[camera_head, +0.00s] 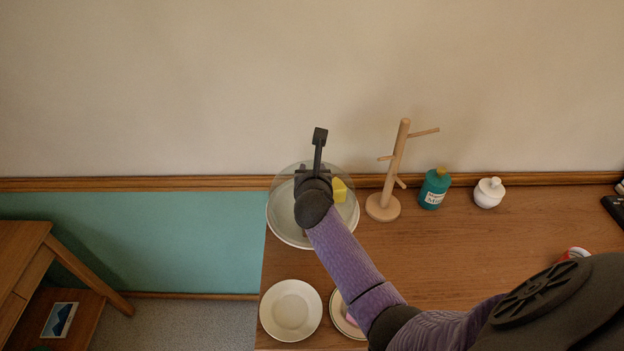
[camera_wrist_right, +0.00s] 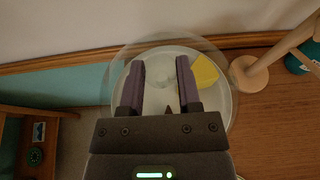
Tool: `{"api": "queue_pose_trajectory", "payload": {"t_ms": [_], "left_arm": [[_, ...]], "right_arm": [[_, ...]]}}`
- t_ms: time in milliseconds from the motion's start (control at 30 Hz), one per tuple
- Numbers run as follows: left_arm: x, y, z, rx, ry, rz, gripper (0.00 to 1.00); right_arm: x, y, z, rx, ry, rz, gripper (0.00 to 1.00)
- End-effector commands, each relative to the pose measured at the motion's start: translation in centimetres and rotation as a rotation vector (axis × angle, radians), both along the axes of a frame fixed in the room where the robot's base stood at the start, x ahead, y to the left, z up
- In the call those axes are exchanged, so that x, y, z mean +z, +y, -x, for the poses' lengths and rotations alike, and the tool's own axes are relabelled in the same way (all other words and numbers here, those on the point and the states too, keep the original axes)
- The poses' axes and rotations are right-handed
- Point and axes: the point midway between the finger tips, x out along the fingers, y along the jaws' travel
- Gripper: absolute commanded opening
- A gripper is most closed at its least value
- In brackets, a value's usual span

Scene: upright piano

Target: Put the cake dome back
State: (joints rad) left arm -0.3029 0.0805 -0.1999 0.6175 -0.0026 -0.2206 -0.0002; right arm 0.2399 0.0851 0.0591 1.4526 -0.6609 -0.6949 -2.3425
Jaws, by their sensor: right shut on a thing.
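The clear glass cake dome (camera_head: 284,180) is over a round white plate (camera_head: 280,229) at the left end of the wooden top. Its rim looks shifted toward the wall from the plate's rim; I cannot tell how large any gap below it is. A yellow wedge (camera_head: 340,190) shows through the glass on the plate. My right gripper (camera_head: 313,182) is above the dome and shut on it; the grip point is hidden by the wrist. In the wrist view the fingers (camera_wrist_right: 160,85) stand apart over the dome (camera_wrist_right: 118,68), with the plate (camera_wrist_right: 225,112) below. My left gripper is not in view.
A wooden mug tree (camera_head: 394,170) stands close right of the dome. Beyond it are a teal bottle (camera_head: 434,189) and a white lidded pot (camera_head: 489,192). A white empty plate (camera_head: 291,310) and another plate (camera_head: 337,312) lie in front. The wall is close behind.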

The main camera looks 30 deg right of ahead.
Motion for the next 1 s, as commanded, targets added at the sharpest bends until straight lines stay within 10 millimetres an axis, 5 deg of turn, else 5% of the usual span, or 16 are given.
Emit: {"api": "queue_pose_trajectory", "payload": {"t_ms": [367,400,533,867,1000], "left_arm": [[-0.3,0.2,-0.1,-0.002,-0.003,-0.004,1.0],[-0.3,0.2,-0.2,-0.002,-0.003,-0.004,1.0],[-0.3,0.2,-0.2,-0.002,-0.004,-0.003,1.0],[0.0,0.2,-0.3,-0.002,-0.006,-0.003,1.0],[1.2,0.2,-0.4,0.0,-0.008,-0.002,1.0]], "right_arm": [[-0.6,0.0,-0.1,0.002,-0.003,0.001,0.0],[-0.6,0.0,0.0,0.001,-0.001,0.0,0.49],[-0.6,0.0,0.0,0.001,-0.002,-0.001,0.76],[-0.2,0.1,0.0,0.001,-0.002,-0.001,0.78],[1.0,1.3,2.0,0.003,0.001,0.001,0.78]]}}
